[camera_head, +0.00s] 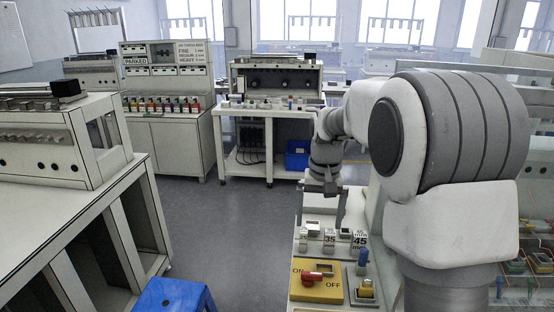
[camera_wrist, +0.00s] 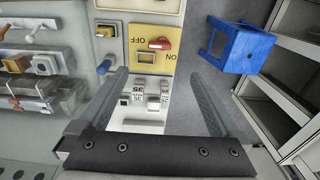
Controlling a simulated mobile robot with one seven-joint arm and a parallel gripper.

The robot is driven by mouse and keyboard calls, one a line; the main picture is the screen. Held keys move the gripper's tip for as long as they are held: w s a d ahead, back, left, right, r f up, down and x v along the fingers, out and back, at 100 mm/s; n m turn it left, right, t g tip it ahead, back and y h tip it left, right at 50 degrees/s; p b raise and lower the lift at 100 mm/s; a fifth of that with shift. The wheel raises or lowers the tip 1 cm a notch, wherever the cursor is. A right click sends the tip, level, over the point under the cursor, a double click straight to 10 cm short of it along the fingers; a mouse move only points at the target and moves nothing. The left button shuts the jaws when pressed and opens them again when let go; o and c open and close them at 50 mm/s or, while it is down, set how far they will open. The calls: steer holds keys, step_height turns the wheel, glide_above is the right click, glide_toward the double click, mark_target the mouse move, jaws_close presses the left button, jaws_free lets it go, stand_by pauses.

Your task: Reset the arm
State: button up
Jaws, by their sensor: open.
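My gripper (camera_head: 321,212) hangs at the end of my arm, fingers pointing down, above the far part of a white bench panel (camera_head: 300,262) in the head view. In the wrist view my gripper (camera_wrist: 158,76) shows two grey fingers spread wide apart with nothing between them. Below the fingers are small labelled blocks (camera_wrist: 139,90) and a yellow ON/OFF plate (camera_wrist: 146,62) with a red switch (camera_wrist: 160,44). The plate (camera_head: 308,290) and red switch (camera_head: 318,277) also show at the near edge in the head view.
A blue stool (camera_head: 174,296) stands on the floor at lower left; it also shows in the wrist view (camera_wrist: 238,46). A white bench (camera_head: 65,170) fills the left. A blue bin (camera_head: 297,155) sits under the back table. The grey floor (camera_head: 225,220) between is clear.

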steer(key=s+r+n+t, duration=0.1)
steer(key=s+r, duration=0.4)
steer(key=s, duration=0.2)
steer(key=s+r+t, duration=0.2)
steer(key=s+r, duration=0.2)
steer(key=s, duration=0.3)
steer(key=s+f+n+t, duration=0.1)
steer(key=s+t, duration=0.1)
steer(key=s, duration=1)
steer(key=shift+s+a+p, duration=0.3)
steer(key=shift+a+p, duration=0.05)
steer(key=shift+p, duration=0.1)
steer(key=shift+d, duration=0.1)
